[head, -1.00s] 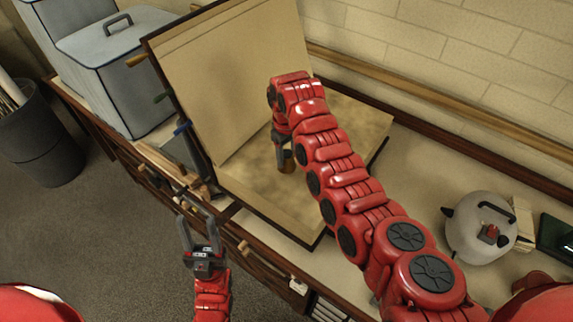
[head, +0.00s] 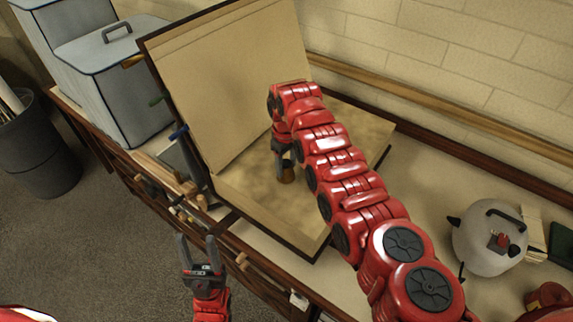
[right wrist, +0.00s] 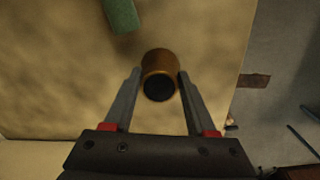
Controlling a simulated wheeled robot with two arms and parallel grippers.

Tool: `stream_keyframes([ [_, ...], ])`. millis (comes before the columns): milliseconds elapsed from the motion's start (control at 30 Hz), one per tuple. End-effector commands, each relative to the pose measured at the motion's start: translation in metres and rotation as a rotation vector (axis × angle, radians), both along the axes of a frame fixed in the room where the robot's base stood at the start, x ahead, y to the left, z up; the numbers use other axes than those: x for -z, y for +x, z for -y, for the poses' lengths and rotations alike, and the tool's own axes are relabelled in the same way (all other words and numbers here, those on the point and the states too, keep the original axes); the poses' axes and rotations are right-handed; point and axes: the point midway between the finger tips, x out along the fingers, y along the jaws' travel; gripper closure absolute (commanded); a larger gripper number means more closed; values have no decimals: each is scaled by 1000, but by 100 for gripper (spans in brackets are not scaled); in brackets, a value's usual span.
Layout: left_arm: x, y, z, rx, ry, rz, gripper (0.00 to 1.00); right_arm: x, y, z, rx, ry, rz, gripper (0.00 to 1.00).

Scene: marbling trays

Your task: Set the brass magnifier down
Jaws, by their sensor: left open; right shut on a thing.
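The brass magnifier (head: 287,176) is a small brass cylinder with a dark end, over the blank lower page of a large open book (head: 330,215). My right gripper (head: 284,158) reaches down from above and is shut on it. In the right wrist view the magnifier (right wrist: 160,66) sits between the two fingers (right wrist: 158,88), its dark end toward the camera. I cannot tell whether its base touches the page. My left gripper (head: 198,246) is open and empty, in front of the counter's front edge.
Grey lidded boxes (head: 110,85) stand left, a kettle-like pot (head: 488,245) right.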

Motion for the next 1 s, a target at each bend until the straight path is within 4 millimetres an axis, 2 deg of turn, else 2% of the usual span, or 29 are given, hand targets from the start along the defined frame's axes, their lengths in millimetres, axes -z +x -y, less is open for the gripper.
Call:
stream_keyframes([
  [100, 4, 0, 0, 0, 0, 0, 50, 4, 0, 0, 0, 0, 0, 100],
  [133, 3, 0, 0, 0, 0, 0, 50, 3, 0, 0, 0, 0, 0, 40],
  [300, 3, 0, 0, 0, 0, 0, 50, 3, 0, 0, 0, 0, 0, 13],
  [667, -2, 0, 0, 0, 0, 0, 50, -3, 0, 0, 1, 0, 1, 13],
  [700, 3, 0, 0, 0, 0, 0, 50, -4, 1, 0, 1, 1, 4, 13],
  [867, 17, 0, 0, 0, 0, 0, 50, -33, 2, 0, 3, 3, 10, 13],
  [1000, 30, 0, 0, 0, 0, 0, 50, -69, 1, -1, 1, 1, 9, 13],
])
